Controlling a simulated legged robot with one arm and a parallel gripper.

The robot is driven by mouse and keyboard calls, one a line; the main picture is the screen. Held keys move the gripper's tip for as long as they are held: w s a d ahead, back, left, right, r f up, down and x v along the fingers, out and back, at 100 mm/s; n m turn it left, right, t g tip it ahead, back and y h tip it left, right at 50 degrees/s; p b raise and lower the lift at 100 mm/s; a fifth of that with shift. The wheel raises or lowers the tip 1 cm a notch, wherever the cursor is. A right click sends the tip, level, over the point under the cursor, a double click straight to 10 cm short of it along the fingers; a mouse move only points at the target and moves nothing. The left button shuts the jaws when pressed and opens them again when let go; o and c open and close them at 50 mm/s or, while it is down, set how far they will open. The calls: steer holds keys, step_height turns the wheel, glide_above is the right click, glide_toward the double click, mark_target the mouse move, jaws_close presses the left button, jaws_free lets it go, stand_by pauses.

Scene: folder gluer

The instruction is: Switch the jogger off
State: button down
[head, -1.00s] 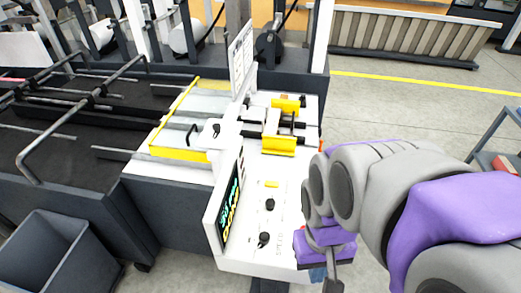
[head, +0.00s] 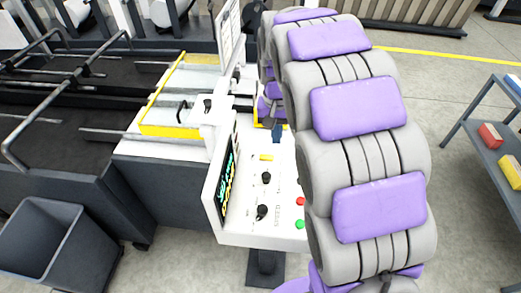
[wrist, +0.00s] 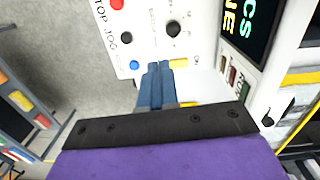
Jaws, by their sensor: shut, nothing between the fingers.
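The white control panel (head: 280,185) carries two black knobs, the upper one (head: 266,178) and the lower one (head: 262,212), plus a yellow piece (head: 266,157). In the wrist view a black knob (wrist: 172,28), a yellow piece (wrist: 178,63) and a blue button (wrist: 134,65) lie ahead of the fingers. In the head view my arm hides most of my gripper (head: 277,134).
A lit screen (head: 228,178) stands at the panel's left side. Red (head: 300,201) and green (head: 298,224) buttons sit on its right edge. A yellow-edged tray (head: 180,130) lies behind left. A grey bin (head: 60,245) and a shelf cart (head: 490,140) flank the area.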

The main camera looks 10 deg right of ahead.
glide_above(266, 156)
steer(key=a, duration=0.2)
step_height(266, 156, down, 4)
steer(key=shift+w+d+f, duration=0.15)
steer(key=shift+w+d, duration=0.05)
steer(key=shift+d, duration=0.05)
step_height(266, 156, down, 14)
steer(key=shift+b, duration=1.25)
steer(key=shift+d, duration=0.15)
steer(key=shift+s+d+r, duration=0.25)
steer(key=shift+d+r, duration=0.1)
steer(key=shift+d, duration=0.2)
steer(key=shift+r+p, duration=0.1)
steer(key=shift+p, duration=0.2)
